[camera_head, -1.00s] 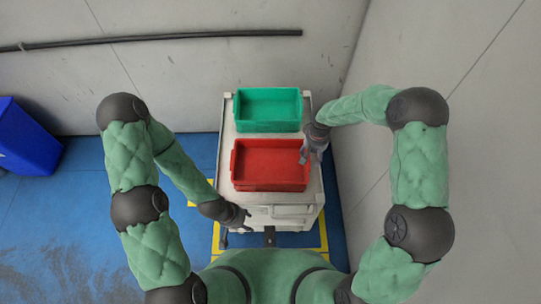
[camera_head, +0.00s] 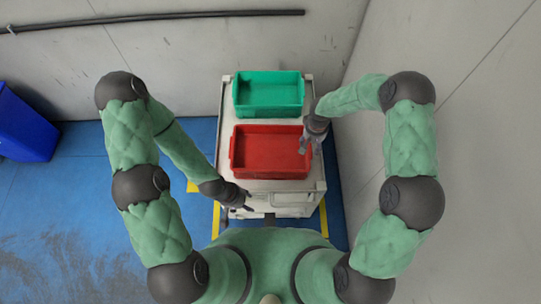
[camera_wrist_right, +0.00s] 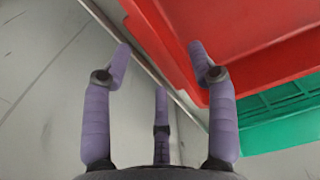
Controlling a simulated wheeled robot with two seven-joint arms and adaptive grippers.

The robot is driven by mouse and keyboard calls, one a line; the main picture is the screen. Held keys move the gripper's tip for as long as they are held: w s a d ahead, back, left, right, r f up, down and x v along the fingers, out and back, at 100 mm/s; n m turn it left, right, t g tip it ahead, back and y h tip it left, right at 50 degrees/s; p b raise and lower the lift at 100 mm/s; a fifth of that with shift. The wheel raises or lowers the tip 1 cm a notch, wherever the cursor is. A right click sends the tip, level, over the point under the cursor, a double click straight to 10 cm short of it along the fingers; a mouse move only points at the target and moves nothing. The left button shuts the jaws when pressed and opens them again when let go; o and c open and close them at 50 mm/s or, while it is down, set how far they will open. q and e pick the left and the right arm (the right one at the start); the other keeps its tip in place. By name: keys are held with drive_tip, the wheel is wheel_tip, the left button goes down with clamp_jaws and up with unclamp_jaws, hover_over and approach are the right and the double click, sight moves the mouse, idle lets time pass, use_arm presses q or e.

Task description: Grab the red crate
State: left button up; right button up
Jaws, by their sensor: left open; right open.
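The empty red crate (camera_head: 270,151) sits on the near part of a white cart top in the head view. In the right wrist view the red crate (camera_wrist_right: 265,55) fills the upper right. My right gripper (camera_head: 311,142) is open at the crate's right side. In the right wrist view my right gripper (camera_wrist_right: 158,62) has spread fingers, and one fingertip overlaps the crate's rim; I cannot tell if it touches. My left gripper (camera_head: 244,202) is open near the cart's front left corner, below and left of the crate and apart from it.
A green crate (camera_head: 268,94) stands just behind the red one on the cart (camera_head: 226,132). It also shows in the right wrist view (camera_wrist_right: 280,118). A grey wall (camera_head: 440,60) is close on the right. A blue bin (camera_head: 25,125) stands far left. Blue floor is free at left.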

sight(311, 147)
wheel_tip(311, 147, down, 3)
drive_tip(key=shift+d+f+b, duration=0.1)
drive_tip(key=shift+f+b, duration=0.05)
drive_tip(key=shift+b, duration=0.2)
clamp_jaws()
